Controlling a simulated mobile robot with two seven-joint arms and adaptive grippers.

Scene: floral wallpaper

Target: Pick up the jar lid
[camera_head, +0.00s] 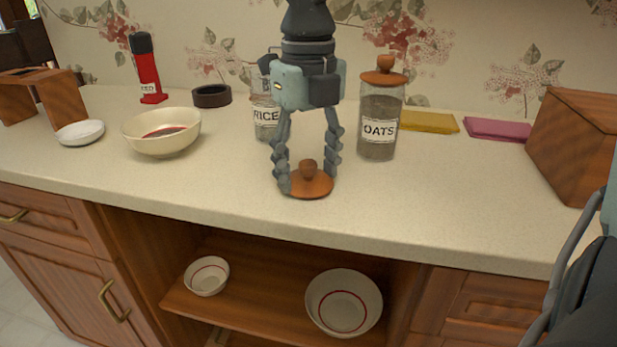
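The wooden jar lid (322,187), a round disc with a knob (307,168) on top, lies on the counter near its front edge. My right gripper (308,180) points down over the lid. Its fingers are spread, one on each side of the knob, with gaps between them and the knob. The left fingertip overlaps the lid's left edge in the picture; I cannot tell whether it touches. A glass jar labelled RICE (265,117) stands behind, without a lid in view and partly hidden by the gripper. My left gripper is not in view.
A lidded OATS jar (379,130) stands close behind on the right. A cream bowl (160,145), a small white dish (80,133) and a red bottle (147,70) are on the left. A wooden box (575,145) stands at right. Two bowls sit on the shelf below.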

